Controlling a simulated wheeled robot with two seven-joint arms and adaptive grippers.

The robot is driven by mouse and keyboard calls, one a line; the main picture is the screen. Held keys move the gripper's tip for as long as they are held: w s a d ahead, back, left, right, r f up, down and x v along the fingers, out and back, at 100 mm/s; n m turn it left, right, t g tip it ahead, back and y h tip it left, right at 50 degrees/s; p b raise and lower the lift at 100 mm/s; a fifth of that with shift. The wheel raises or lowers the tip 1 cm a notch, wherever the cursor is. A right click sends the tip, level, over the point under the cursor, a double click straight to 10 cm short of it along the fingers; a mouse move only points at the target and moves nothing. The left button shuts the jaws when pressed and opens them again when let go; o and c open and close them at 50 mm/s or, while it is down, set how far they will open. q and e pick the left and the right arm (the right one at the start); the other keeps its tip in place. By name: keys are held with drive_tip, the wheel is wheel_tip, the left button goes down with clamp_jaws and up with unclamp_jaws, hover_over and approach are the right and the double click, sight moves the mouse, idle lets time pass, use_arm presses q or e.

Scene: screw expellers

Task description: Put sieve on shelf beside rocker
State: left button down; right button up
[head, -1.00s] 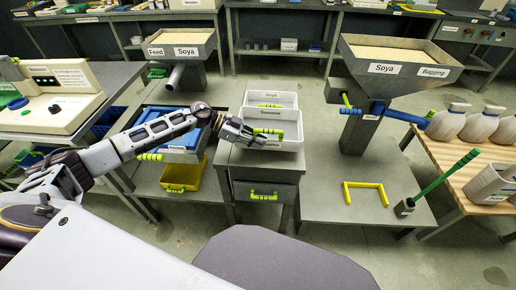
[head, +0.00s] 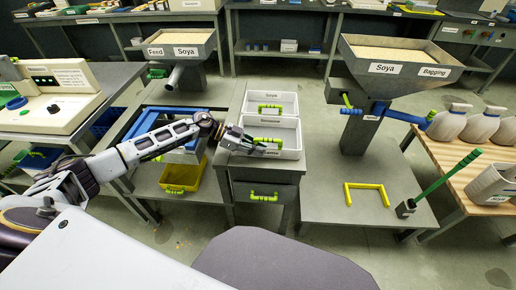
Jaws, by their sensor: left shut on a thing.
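Two white trays with green handles sit one behind the other on a grey cabinet (head: 265,174); I take them to be the sieves. The back tray (head: 287,102) has a label that seems to read Soya. The front tray (head: 291,138) has a partly covered label on its near side. My left gripper (head: 240,142) is at the front tray's left edge and is shut on it, though the exact grip spot is hard to make out. A blue frame (head: 160,117) on the left bench, perhaps the rocker, is partly hidden behind my left arm. My right gripper is out of view.
A yellow bin (head: 181,177) stands low, left of the cabinet. Soya hoppers stand at the left (head: 184,41) and right (head: 400,57). A yellow bracket (head: 367,186) and a green-handled tool (head: 440,180) are on the low right table.

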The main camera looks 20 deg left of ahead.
use_arm(q)
drive_tip(key=c, duration=1.5)
unclamp_jaws()
drive_tip(key=shift+o, duration=0.2)
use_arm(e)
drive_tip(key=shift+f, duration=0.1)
use_arm(q)
drive_tip(key=shift+a+r, duration=0.25)
drive_tip(key=shift+a, duration=0.1)
drive_tip(key=shift+s+a+r, duration=0.15)
drive_tip(key=shift+a, duration=0.2)
drive_tip(key=p+v, duration=0.1)
drive_tip(key=v, duration=0.3)
drive_tip(key=shift+s+a+r, duration=0.1)
drive_tip(key=shift+a, duration=0.1)
drive_tip(key=v, duration=0.4)
drive_tip(key=shift+a, duration=0.15)
drive_tip(key=shift+p+v, duration=0.3)
drive_tip(key=shift+v, duration=0.55)
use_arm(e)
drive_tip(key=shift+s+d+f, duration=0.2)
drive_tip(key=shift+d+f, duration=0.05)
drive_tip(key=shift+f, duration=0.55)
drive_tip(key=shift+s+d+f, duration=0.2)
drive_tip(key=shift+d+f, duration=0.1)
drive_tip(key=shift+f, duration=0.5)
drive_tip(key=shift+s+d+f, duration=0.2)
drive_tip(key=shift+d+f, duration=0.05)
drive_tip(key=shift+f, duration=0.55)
